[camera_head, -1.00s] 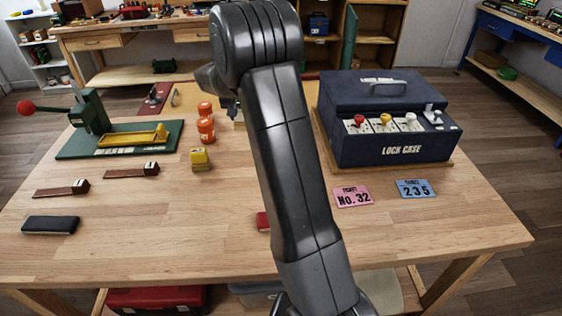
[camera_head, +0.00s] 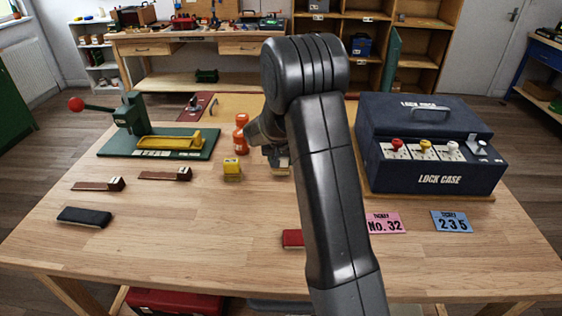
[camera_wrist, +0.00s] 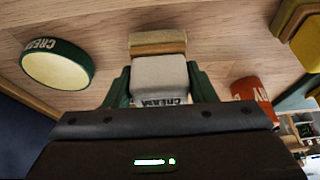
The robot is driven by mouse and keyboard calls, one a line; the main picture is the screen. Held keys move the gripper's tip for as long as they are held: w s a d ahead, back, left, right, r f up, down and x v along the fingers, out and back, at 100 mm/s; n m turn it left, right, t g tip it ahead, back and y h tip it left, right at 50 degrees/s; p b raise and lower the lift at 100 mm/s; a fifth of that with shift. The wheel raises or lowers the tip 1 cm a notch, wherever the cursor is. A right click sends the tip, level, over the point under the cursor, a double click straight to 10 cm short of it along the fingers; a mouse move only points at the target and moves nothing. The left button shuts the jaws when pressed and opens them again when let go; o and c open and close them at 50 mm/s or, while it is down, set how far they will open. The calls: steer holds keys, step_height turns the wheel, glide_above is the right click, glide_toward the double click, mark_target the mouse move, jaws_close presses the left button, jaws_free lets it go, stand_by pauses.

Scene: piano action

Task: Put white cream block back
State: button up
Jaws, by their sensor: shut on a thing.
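My gripper (camera_head: 268,150) is shut on a pale cream block (camera_wrist: 160,72) with lettering that reads CREAM. In the wrist view the block sits between the two green fingers. A tan wooden band (camera_wrist: 158,42) shows at its far side; I cannot tell if it is part of the block. In the head view the block (camera_head: 280,167) shows under the gripper, partly hidden by my arm. I cannot tell whether it touches the table. A yellow block (camera_head: 232,169) stands to its left.
Orange jars (camera_head: 241,137) stand behind the yellow block. A green pot labelled CREAM (camera_wrist: 86,72) stands in the wrist view. The lock case (camera_head: 430,180) is at right, with pink (camera_head: 384,223) and blue (camera_head: 452,221) tickets before it. A green press (camera_head: 150,142) is at left.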

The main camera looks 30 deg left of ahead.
steer(key=shift+f, duration=0.35)
steer(key=shift+f, duration=0.1)
steer(key=shift+f, duration=0.15)
steer(key=o, duration=1.1)
steer(key=shift+s+r, duration=0.1)
steer(key=shift+r, duration=0.6)
steer(key=v, duration=1.1)
steer(key=shift+s, duration=0.15)
